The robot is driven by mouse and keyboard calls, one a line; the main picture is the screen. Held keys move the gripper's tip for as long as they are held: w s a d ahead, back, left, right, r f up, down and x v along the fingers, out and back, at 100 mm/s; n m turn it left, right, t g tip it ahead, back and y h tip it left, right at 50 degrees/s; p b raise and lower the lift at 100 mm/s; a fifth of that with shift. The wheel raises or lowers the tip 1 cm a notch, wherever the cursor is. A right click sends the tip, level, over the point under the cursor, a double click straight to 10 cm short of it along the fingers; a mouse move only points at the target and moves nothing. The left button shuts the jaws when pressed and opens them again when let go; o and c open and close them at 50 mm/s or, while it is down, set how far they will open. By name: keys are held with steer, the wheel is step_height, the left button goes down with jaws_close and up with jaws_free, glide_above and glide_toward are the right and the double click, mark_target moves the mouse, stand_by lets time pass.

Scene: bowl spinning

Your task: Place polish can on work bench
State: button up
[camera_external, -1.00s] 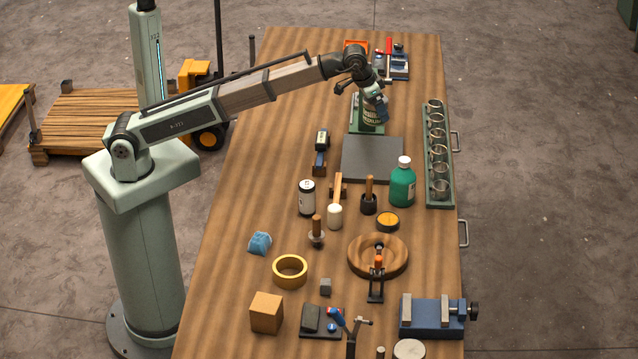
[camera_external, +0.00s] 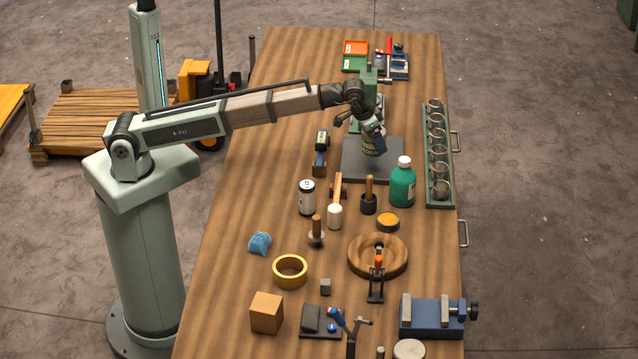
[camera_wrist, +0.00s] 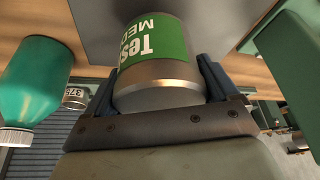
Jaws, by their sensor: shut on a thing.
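The polish can (camera_external: 370,147), silver with a green label, is between the fingers of my gripper (camera_external: 372,136) over the dark grey plate (camera_external: 352,170) on the work bench (camera_external: 250,190). In the wrist view my gripper (camera_wrist: 158,88) is shut on the can (camera_wrist: 153,50), with a blue finger on each side. The can is tilted in the external view. Its lower edge is close to the plate; I cannot tell if they touch.
A teal bottle (camera_external: 403,185) stands just in front of the plate's right side; it also shows in the wrist view (camera_wrist: 38,85). A green press-like tool (camera_external: 368,85) stands behind. A rack of metal cups (camera_external: 438,155) lines the right edge.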

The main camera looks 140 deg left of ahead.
mark_target(375, 147)
steer(key=shift+f, duration=1.65)
steer(key=shift+f, duration=0.1)
steer(key=o, duration=1)
steer(key=shift+o, duration=0.2)
steer(key=v, duration=1.2)
